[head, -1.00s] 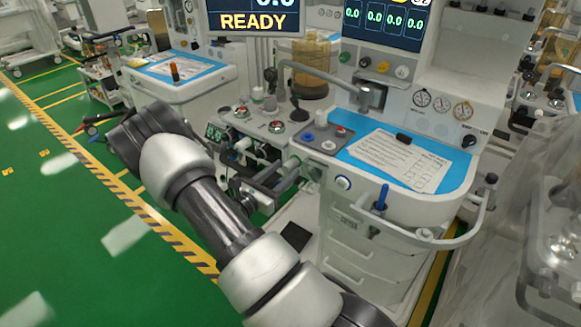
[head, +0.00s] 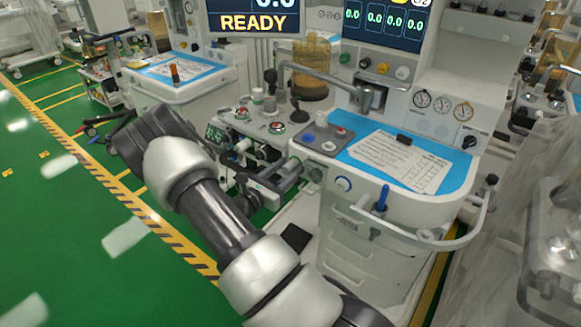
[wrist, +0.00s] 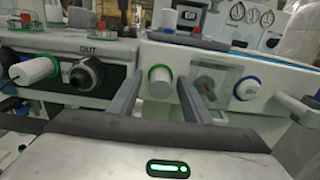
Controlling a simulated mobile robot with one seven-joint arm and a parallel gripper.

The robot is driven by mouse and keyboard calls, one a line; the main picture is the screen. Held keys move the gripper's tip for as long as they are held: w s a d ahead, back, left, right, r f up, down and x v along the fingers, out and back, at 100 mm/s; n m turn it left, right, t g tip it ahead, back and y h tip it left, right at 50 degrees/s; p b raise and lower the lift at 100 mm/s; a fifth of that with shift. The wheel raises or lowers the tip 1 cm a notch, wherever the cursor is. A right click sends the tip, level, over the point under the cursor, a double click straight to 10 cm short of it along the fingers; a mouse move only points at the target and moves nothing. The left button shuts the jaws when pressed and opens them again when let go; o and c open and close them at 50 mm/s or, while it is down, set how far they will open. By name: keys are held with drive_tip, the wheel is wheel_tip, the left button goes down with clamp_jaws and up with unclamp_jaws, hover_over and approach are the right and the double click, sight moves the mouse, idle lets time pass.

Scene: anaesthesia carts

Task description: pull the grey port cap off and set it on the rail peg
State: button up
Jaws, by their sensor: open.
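A light grey port cap (wrist: 159,82) with a green ring sits on the cart's front panel, between my fingertips in the wrist view. My gripper (wrist: 152,88) is open, with one finger on each side of the cap; I cannot tell whether the fingers touch it.
Left of the cap are a dark round port (wrist: 86,75) and a white cap with a green ring (wrist: 34,71). To its right are a grey knob (wrist: 205,88) and a blue-ringed port (wrist: 247,88). A paper sheet (head: 400,160) lies on the blue worktop.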

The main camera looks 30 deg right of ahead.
idle(0.4)
clamp_jaws()
drive_tip(key=shift+a, duration=0.15)
drive_tip(key=shift+p+v, duration=0.45)
drive_tip(key=shift+v, duration=2.4)
drive_tip(key=shift+s, duration=0.1)
drive_tip(key=shift+r, duration=0.15)
wheel_tip(320, 180, up, 10)
drive_tip(key=p, duration=0.8)
hover_over(286, 170)
drive_tip(key=v, duration=0.5)
